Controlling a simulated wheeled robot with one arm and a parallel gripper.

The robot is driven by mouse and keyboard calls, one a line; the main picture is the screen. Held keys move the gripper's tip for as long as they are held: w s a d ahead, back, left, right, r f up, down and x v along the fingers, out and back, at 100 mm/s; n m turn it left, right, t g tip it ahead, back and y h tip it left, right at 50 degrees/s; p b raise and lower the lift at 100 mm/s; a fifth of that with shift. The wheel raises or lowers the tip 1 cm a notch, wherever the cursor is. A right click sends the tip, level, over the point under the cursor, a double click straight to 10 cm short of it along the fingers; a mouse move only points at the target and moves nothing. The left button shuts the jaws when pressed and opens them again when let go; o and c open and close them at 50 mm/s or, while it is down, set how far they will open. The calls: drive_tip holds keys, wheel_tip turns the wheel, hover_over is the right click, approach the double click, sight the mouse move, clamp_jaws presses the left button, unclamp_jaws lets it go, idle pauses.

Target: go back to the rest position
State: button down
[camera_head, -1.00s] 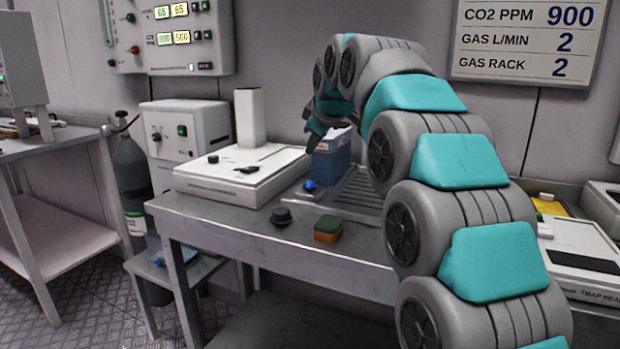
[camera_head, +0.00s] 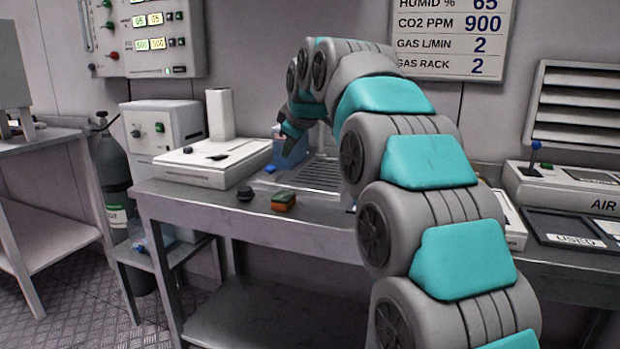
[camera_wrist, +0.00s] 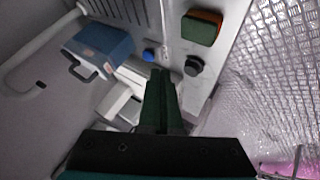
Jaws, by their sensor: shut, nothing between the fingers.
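My gripper (camera_head: 288,143) hangs at the end of my bent arm over the back part of the steel bench (camera_head: 225,207). It is shut and empty. In the wrist view its dark green fingers (camera_wrist: 160,78) are together and hold nothing. A blue container (camera_head: 281,156) stands behind the gripper in the head view, partly hidden by it. In the wrist view the container (camera_wrist: 103,45) with its handle is left of the fingers and apart from them.
A sponge (camera_head: 284,200), a black knob-like piece (camera_head: 244,193) and a white flat device (camera_head: 205,170) are on the bench. A gas cylinder (camera_head: 113,180) stands at left. A device with a blue lever (camera_head: 560,188) is at right. Floor shows at lower left.

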drive_tip(key=s+d+f+m+g+h, duration=0.1)
drive_tip(key=s+d+f+m+g, duration=0.1)
drive_tip(key=s+d+f, duration=0.4)
drive_tip(key=s+d+f+m+g+h, duration=0.1)
drive_tip(key=s+d+f+m, duration=0.15)
drive_tip(key=s+f, duration=0.4)
drive_tip(key=s+d+f+m+g, duration=0.2)
drive_tip(key=s+d+f, duration=0.2)
drive_tip(key=s, duration=0.5)
drive_tip(key=s+d+f+m+g, duration=0.1)
drive_tip(key=s+d+f+m, duration=0.1)
drive_tip(key=s+f, duration=0.3)
drive_tip(key=s+d+f+m+g+h, duration=0.1)
drive_tip(key=s+f, duration=0.4)
drive_tip(key=s, duration=0.9)
drive_tip(key=s+d+f+m+g, duration=0.3)
drive_tip(key=s+d+f+m, duration=0.1)
drive_tip(key=s, duration=0.6)
drive_tip(key=shift+f, duration=0.8)
